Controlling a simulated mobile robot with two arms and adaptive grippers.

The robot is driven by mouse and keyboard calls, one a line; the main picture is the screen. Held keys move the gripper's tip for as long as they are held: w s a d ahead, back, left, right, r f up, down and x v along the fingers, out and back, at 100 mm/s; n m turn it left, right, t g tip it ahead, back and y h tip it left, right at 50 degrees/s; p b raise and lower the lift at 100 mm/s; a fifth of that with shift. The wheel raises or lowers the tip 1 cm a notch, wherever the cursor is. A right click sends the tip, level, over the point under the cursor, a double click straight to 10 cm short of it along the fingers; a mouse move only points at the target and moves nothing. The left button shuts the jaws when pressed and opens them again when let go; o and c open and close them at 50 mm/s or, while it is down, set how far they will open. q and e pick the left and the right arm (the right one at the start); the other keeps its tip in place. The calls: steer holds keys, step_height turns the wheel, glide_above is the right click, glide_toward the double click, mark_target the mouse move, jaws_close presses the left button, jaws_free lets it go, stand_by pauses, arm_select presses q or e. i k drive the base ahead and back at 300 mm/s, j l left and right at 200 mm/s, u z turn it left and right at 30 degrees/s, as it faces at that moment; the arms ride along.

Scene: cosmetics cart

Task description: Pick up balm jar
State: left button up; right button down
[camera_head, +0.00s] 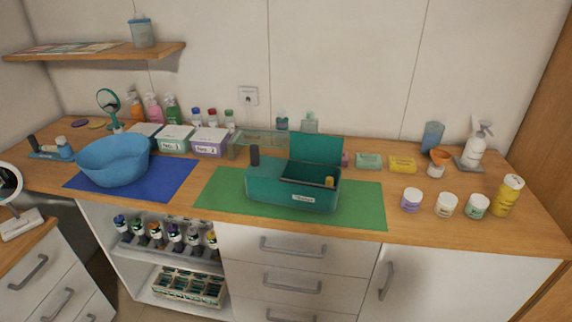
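Three small white jars stand in a row on the right part of the wooden counter. One jar has a purple label or lid (411,201), the middle jar has a pale, yellowish one (446,205), and the right jar has a green one (477,207). The print is too small to tell which of them is the balm jar. All three look upright and apart from each other. Neither of my grippers shows in the head view.
An open teal box (270,190) stands on a green mat (365,206) left of the jars. A blue basin (114,165) sits far left.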

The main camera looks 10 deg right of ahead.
mark_target(446, 203)
steer(key=z, duration=1.3)
